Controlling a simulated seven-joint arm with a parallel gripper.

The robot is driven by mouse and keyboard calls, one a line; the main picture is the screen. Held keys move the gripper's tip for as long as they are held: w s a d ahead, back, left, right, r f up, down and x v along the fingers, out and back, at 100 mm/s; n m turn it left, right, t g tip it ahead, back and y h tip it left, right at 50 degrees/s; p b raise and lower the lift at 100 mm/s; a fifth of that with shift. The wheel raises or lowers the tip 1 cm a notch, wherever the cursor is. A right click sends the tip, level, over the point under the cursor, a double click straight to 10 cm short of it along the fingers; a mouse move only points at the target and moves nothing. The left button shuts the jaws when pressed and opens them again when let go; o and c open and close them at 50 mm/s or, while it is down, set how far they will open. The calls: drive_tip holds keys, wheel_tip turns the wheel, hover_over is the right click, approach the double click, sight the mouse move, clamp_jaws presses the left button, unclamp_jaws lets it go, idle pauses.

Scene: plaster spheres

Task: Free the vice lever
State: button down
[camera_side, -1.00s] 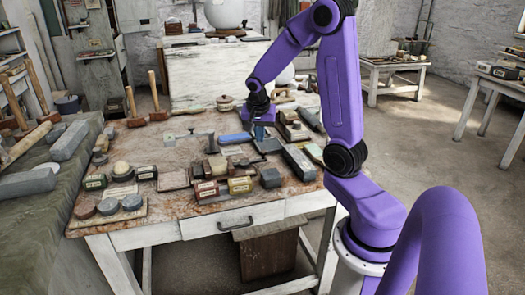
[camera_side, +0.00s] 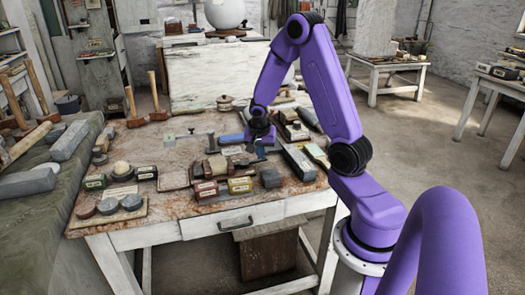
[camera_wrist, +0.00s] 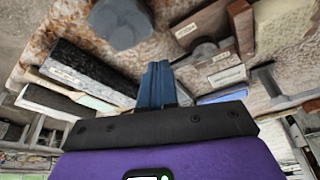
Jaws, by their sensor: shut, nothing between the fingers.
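My gripper (camera_side: 260,150) is low over the middle-right of the cluttered workbench, its blue fingers (camera_wrist: 156,84) pressed together with nothing between them. I cannot pick out the vice or its lever for certain. In the wrist view, a dark grey metal piece with a rounded end (camera_wrist: 205,49) lies among labelled wooden blocks, right of the fingertips. A grey T-shaped metal piece (camera_wrist: 268,80) is further right. Both appear apart from the fingers. In the side view, my wrist hides part of the bench just behind it.
The workbench (camera_side: 195,128) is crowded. A blue block (camera_side: 230,139) lies left of my gripper, and a long grey block (camera_side: 298,162) lies to its right. Labelled boxes (camera_side: 240,185) stand near the front edge. A grey lobed piece (camera_wrist: 120,22) shows in the wrist view. The bench's back left is clearer.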

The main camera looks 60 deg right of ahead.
drive_tip(key=d, duration=0.1)
drive_tip(key=w+d+f, duration=0.1)
drive_tip(key=shift+d+f, duration=0.3)
drive_tip(key=shift+d, duration=0.05)
drive_tip(key=shift+w+d+f, duration=0.1)
drive_tip(key=shift+w+d, duration=0.2)
drive_tip(key=shift+d, duration=0.35)
